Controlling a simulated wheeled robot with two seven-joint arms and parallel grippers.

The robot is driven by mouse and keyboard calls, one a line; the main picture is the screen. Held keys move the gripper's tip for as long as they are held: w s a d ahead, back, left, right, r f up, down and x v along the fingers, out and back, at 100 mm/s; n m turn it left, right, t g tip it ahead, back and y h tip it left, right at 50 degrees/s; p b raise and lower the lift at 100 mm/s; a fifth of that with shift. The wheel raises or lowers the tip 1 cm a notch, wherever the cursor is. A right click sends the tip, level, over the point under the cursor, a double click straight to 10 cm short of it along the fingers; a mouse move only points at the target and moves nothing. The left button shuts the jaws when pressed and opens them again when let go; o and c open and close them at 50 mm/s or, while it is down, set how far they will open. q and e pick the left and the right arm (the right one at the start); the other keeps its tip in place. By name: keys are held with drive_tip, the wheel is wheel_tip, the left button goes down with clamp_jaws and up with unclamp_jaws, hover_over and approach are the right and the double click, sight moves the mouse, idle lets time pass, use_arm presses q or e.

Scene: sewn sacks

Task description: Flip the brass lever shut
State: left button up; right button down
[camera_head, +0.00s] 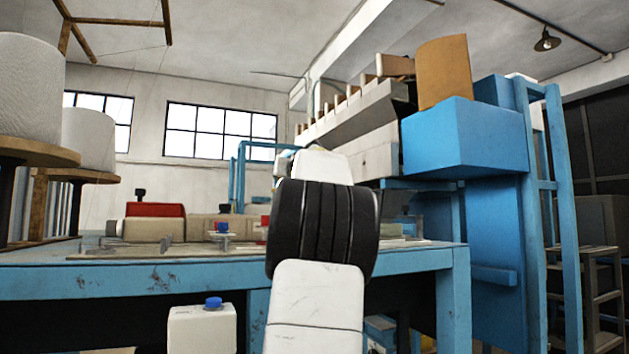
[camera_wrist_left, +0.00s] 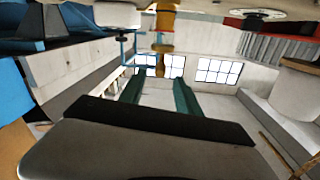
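A brass-coloured upright piece (camera_wrist_left: 165,22), which may be the brass lever, shows at the top of the left wrist view, where the room appears upside down. I cannot tell whether it is flipped open or shut. My left gripper (camera_wrist_left: 160,78) shows two teal fingers, apart with nothing between them. The brass piece is beyond the fingertips in the picture; I see no contact. In the head view a white and black arm of mine covers the middle of the bench, and I make out neither the lever nor the gripper fingers there. My right gripper is not in view.
The blue bench (camera_head: 150,272) carries a beige machine with a red top (camera_head: 150,210) and small fittings. Large white spools (camera_head: 88,138) stand at left. A big blue box (camera_head: 465,138) rises at right. A white container with a blue cap (camera_head: 202,328) is below the bench edge.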

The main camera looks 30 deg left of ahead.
use_arm(q)
drive_tip(key=shift+x, duration=2.25)
drive_tip(key=shift+f, duration=0.1)
clamp_jaws()
